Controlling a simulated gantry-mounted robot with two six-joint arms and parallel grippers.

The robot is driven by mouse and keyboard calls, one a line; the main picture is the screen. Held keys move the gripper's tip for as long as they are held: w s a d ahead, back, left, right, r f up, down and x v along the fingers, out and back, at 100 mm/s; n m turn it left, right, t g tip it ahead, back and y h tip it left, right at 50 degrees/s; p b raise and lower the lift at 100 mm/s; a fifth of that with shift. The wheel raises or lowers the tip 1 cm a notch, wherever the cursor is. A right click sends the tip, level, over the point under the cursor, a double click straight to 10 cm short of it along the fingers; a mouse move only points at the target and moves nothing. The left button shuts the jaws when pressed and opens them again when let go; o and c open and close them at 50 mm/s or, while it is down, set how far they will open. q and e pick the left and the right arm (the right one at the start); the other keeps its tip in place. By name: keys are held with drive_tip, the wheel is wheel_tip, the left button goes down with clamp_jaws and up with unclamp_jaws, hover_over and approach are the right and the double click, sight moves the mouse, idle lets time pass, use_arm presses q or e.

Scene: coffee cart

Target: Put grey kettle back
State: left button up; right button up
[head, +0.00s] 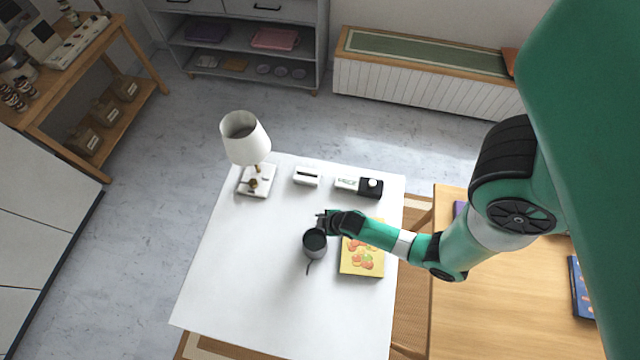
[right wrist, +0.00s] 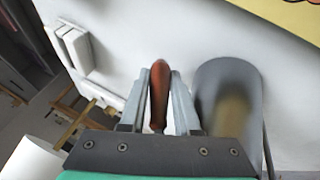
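The grey kettle (head: 315,246) appears over the white table, left of the yellow picture book. Its dark grey body (right wrist: 228,95) fills the right part of the right wrist view, with its reddish-brown handle (right wrist: 159,88) beside it. My right gripper (head: 324,222) is at the kettle's far side. In the right wrist view its fingers (right wrist: 160,85) close on the handle from both sides. I cannot tell whether the kettle's base touches the table. My left gripper is not in view.
A white lamp (head: 245,138), a white box (head: 307,177) and a small black device (head: 370,187) stand along the table's far edge. The yellow book (head: 362,262) lies under my right arm. The table's near left (head: 235,290) is clear. A wooden cart (head: 135,60) stands far left.

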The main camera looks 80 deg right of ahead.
drive_tip(key=o, duration=0.3)
drive_tip(key=shift+r, duration=0.25)
drive_tip(key=p+v, duration=0.4)
drive_tip(key=v, duration=0.7)
drive_tip(key=shift+s+a+r+p, duration=0.15)
drive_tip(key=shift+a+r+p, duration=0.05)
drive_tip(key=shift+r+p, duration=0.15)
